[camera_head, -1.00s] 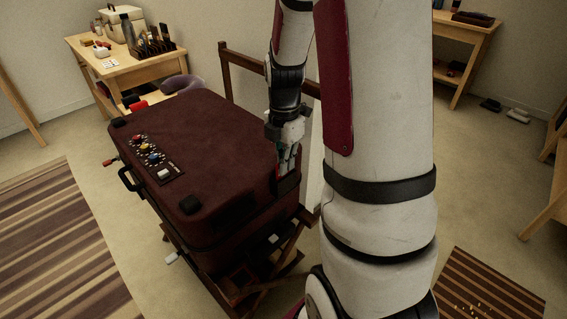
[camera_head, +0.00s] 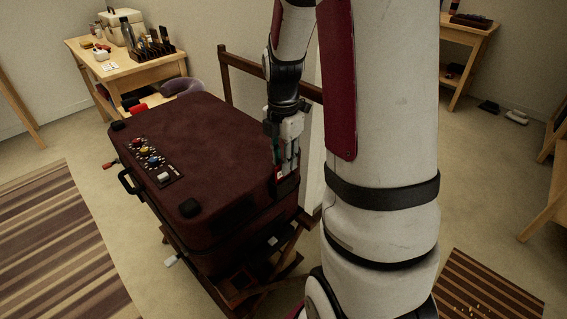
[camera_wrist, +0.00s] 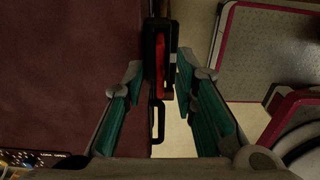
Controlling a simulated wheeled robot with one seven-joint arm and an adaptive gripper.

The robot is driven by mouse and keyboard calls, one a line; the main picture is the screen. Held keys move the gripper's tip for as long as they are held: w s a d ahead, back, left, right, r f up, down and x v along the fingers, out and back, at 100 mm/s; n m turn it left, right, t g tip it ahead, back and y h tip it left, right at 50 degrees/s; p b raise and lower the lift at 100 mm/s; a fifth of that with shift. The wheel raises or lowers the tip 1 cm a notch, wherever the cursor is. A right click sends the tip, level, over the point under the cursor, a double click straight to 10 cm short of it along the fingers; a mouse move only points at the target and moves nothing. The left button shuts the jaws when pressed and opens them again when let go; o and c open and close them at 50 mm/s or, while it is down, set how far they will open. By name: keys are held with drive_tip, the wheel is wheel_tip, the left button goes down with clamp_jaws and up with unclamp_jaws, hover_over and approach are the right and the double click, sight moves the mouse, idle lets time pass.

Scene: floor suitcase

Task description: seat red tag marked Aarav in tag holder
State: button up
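The red tag (camera_wrist: 160,62) stands inside the black tag holder (camera_wrist: 149,45) at the side edge of the suitcase, in the wrist view. In the head view the red tag (camera_head: 278,175) shows just under my fingers, above the dark holder (camera_head: 286,187). My gripper (camera_wrist: 160,66) is open, with one teal finger on each side of the holder and gaps visible. In the head view my gripper (camera_head: 286,166) is above the holder. The name on the tag cannot be read, and how deep it sits cannot be told.
The dark red suitcase (camera_head: 215,135) lies on a wooden stand (camera_head: 290,262). A panel with coloured knobs (camera_head: 152,160) is on its lid. A black loop (camera_wrist: 158,121) hangs near the holder. A wooden rail (camera_head: 240,62) is behind my gripper. A cluttered table (camera_head: 125,72) stands back left.

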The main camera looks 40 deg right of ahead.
wheel_tip(320, 180, up, 9)
drive_tip(key=p, duration=0.2)
drive_tip(key=s+a+r+m, duration=0.4)
drive_tip(key=a+r, duration=0.2)
drive_tip(key=a, duration=0.1)
drive_tip(key=s+a+r+m, duration=0.1)
drive_tip(key=s+a+m, duration=0.5)
drive_tip(key=s, duration=0.3)
drive_tip(key=s+a+r+m+t, duration=0.1)
drive_tip(key=s+a+r+m, duration=0.1)
drive_tip(key=s+a+m, duration=0.4)
drive_tip(key=s+m, duration=0.2)
drive_tip(key=s, duration=0.1)
drive_tip(key=shift+s+a+m, duration=0.25)
drive_tip(key=shift+a+m, duration=0.05)
drive_tip(key=shift+a, duration=0.1)
wheel_tip(320, 180, up, 16)
drive_tip(key=t+p, duration=0.3)
drive_tip(key=p, duration=1.1)
drive_tip(key=shift+p, duration=0.35)
